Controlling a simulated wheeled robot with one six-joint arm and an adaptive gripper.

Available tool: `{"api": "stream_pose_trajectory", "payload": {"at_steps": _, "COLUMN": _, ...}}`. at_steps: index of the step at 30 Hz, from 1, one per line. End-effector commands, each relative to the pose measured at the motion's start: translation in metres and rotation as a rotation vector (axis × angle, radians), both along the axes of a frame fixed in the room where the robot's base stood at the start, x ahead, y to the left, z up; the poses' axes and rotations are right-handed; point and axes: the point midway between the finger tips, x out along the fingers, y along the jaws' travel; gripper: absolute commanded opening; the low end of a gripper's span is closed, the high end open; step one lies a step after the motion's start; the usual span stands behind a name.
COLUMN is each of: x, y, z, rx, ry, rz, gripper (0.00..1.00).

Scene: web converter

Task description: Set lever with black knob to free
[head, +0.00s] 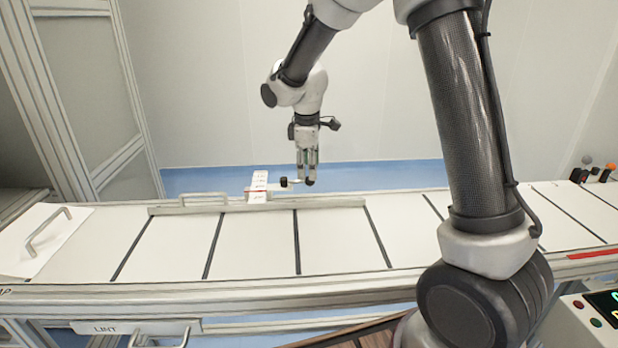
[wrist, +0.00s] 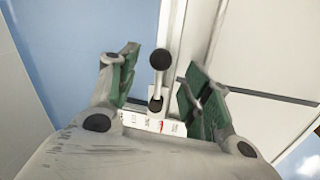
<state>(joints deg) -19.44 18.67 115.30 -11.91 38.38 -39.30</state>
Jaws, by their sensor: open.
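The lever with the black knob stands at the far edge of the long white machine top. In the wrist view the round black knob (wrist: 160,59) is at the upper end of a short pale lever arm (wrist: 156,84), with a smaller dark pivot (wrist: 155,104) below it. In the head view the knob (head: 309,182) is at the fingertips of my gripper (head: 308,172), right of the dark pivot (head: 284,182). My gripper points down, open, with one green-padded finger on each side of the knob, apart from it in the wrist view. A white label strip (head: 259,181) with red marks is beside the pivot, too small to read.
A low rail with a handle (head: 205,196) runs along the far edge of the panelled top. Several knobbed levers (head: 592,171) stand at the far right. A cabinet frame is at the left. A control box (head: 590,320) is at the lower right.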

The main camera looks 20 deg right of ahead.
Motion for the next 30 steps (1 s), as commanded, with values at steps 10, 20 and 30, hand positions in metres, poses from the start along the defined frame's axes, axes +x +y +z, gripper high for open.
{"api": "stream_pose_trajectory", "payload": {"at_steps": 10, "x": 0.007, "y": -0.003, "z": -0.043, "rx": 0.000, "ry": 0.001, "rz": -0.001, "gripper": 0.49}}
{"api": "stream_pose_trajectory", "payload": {"at_steps": 20, "x": 0.008, "y": -0.004, "z": -0.044, "rx": 0.000, "ry": 0.000, "rz": -0.002, "gripper": 0.40}}
{"api": "stream_pose_trajectory", "payload": {"at_steps": 30, "x": 0.008, "y": -0.004, "z": -0.044, "rx": 0.000, "ry": 0.000, "rz": -0.002, "gripper": 0.00}}
